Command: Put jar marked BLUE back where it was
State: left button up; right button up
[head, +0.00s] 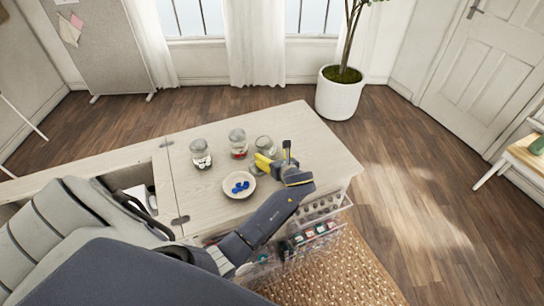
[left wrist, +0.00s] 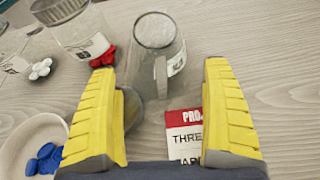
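A clear glass jar (head: 265,145) stands on the table at the right of three jars. It looks empty, and its label is too small to read. In the left wrist view this jar (left wrist: 154,35) stands upright ahead of and partly between my fingers. My left gripper (head: 268,163) reaches over the table with its yellow fingers by this jar. In the left wrist view the gripper (left wrist: 160,72) is open, with a wide gap between the fingers. A bowl (head: 228,193) with blue buttons (head: 241,187) sits nearby. My right gripper is not in view.
A printed card (left wrist: 186,133) lies beside the clear jar. The table (head: 300,122) is bare toward its far right edge; clear drawers (head: 318,215) stand below.

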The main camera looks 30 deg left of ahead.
pick_arm(q)
jog(key=shift+r, duration=0.2)
jog(key=v, duration=1)
jog(key=shift+s+d+r, duration=0.15)
jog(key=shift+s+d, duration=0.05)
jog(key=shift+d, duration=0.1)
jog(key=shift+s+d+r, duration=0.25)
jog(key=shift+s+d, duration=0.1)
jog(key=shift+d, duration=0.1)
jog(key=shift+c, duration=0.7)
jog(key=shift+w, duration=0.1)
